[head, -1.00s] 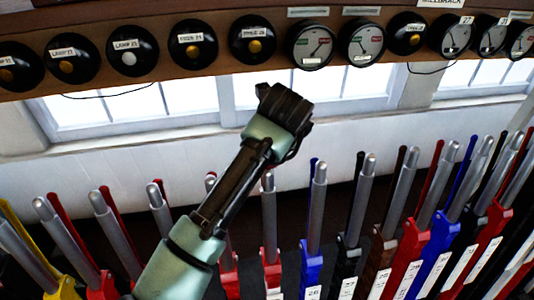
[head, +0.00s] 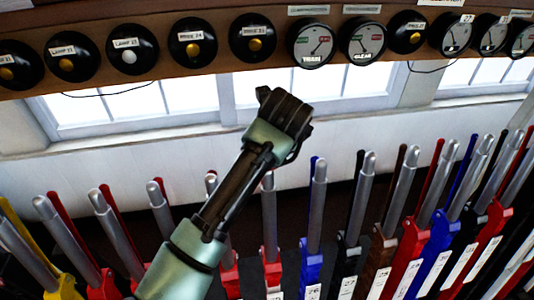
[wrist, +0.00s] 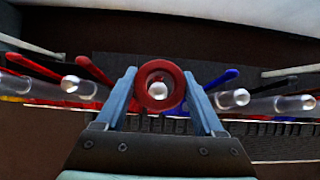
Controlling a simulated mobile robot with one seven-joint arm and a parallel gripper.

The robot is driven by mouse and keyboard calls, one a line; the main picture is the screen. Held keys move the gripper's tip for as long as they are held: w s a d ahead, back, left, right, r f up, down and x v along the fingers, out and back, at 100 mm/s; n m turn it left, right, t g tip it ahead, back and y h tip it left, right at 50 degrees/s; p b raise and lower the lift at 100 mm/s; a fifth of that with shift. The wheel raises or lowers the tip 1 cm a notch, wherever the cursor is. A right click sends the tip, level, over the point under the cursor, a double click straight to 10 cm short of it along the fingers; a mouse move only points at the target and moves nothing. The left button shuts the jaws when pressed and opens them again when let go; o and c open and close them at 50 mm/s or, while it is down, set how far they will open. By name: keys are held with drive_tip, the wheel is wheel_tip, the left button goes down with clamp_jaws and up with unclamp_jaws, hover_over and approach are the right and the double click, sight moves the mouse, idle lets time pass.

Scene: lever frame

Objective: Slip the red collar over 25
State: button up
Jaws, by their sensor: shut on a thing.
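My gripper (wrist: 160,92) is shut on the red collar (wrist: 160,67), a thick ring held between its two fingertips. Through the ring's hole I see the pale round top of a lever (wrist: 157,88), just below the hole's middle. The collar appears above this lever, not around it. The lever stands just left of the blue one, which bears 26, so it appears to be 25 (head: 269,215); its own label is too small to read. In the head view my gripper (head: 285,108) shows higher than the lever tops, and the collar is hidden there.
Neighbouring levers stand close on both sides, the blue lever 26 (head: 318,215) on the right and a red-based one (head: 213,185) on the left, partly behind my arm. Thin coloured catch handles rise beside them. A shelf of round dials (head: 312,43) hangs above, with windows (head: 330,92) behind.

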drive_tip(key=shift+s+d+f+b, duration=0.1)
drive_tip(key=shift+s+f+b, duration=0.15)
drive_tip(key=shift+f+b, duration=0.7)
drive_tip(key=shift+s+f+b, duration=0.2)
drive_tip(key=shift+f+b, duration=0.1)
drive_tip(key=shift+f, duration=1.25)
drive_tip(key=o, duration=1.3)
drive_tip(key=shift+c, duration=0.2)
drive_tip(key=shift+p+v, duration=0.85)
drive_tip(key=shift+v, duration=0.05)
drive_tip(key=p+v, duration=0.5)
drive_tip(key=v, duration=0.2)
